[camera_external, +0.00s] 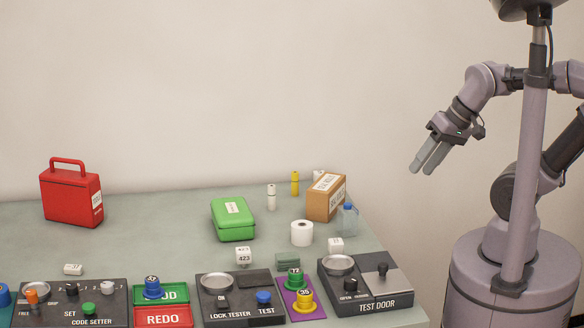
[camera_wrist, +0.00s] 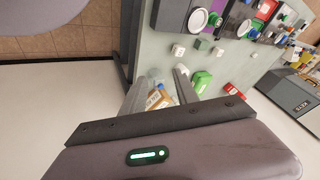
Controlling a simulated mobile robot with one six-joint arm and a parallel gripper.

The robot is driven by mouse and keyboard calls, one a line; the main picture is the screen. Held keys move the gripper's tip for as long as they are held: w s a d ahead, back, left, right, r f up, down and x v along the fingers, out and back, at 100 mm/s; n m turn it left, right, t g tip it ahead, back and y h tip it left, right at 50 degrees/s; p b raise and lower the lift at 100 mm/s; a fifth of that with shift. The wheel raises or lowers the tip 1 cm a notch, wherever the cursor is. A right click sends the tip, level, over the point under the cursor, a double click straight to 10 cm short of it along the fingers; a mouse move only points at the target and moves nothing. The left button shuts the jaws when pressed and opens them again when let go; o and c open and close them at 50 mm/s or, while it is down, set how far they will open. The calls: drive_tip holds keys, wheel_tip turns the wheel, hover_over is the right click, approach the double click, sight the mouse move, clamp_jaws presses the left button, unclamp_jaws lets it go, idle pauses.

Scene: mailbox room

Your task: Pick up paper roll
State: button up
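The white paper roll (camera_external: 302,233) stands upright on the grey-green table, left of the cardboard box in the external view. In the wrist view a small white shape by the right finger may be the roll, but it is partly hidden. My gripper (camera_external: 422,170) is raised in the air right of the table, well apart from the roll, with its fingers pointing down and left. In the wrist view the fingers of my gripper (camera_wrist: 161,80) are spread with nothing held between them.
A cardboard box (camera_external: 325,198) and a blue-capped bottle (camera_external: 347,220) stand right of the roll. A green case (camera_external: 233,219) is to its left. The test door panel (camera_external: 371,303) and several other devices line the front. A red case (camera_external: 71,195) stands far left.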

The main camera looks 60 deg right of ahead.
drive_tip(key=o, duration=0.8)
drive_tip(key=shift+r, duration=0.1)
